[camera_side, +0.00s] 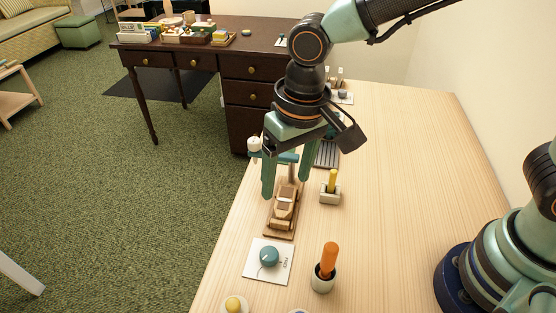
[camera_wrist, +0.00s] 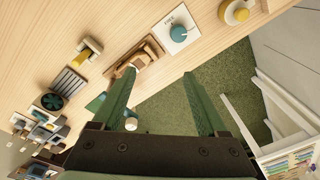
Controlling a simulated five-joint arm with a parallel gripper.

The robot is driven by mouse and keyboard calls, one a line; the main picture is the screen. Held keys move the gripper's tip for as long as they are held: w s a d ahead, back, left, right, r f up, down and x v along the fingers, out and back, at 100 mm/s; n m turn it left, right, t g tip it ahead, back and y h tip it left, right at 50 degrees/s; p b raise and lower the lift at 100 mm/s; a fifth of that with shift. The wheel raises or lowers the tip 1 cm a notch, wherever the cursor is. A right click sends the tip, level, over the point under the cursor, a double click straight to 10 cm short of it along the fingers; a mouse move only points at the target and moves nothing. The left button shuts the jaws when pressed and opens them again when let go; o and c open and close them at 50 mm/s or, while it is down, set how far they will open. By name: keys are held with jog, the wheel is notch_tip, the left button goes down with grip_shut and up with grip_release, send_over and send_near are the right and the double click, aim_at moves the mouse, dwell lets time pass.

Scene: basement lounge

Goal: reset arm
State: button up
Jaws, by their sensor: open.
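My gripper (camera_side: 287,184) hangs from my green and black arm above the light wooden table (camera_side: 410,140), with its two green fingers apart and nothing between them. In the wrist view the fingers of my gripper (camera_wrist: 165,92) are spread wide, with green carpet showing between them.
A white card with a teal knob (camera_side: 269,257), an orange-handled tool in a cup (camera_side: 326,267) and a yellow peg in a block (camera_side: 331,187) stand nearby. A dark desk (camera_side: 250,65) stands behind. The table's right side is clear.

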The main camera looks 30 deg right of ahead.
jog(key=d+r+t, duration=0.2)
jog(key=d+r, duration=0.2)
jog(key=d, duration=0.7)
jog(key=s+d+r+t, duration=0.1)
jog(key=d+r, duration=0.3)
jog(key=d, duration=0.8)
jog(key=shift+s+d+r+t+h, duration=0.25)
jog(key=shift+t+h, duration=0.15)
jog(key=shift+t, duration=0.4)
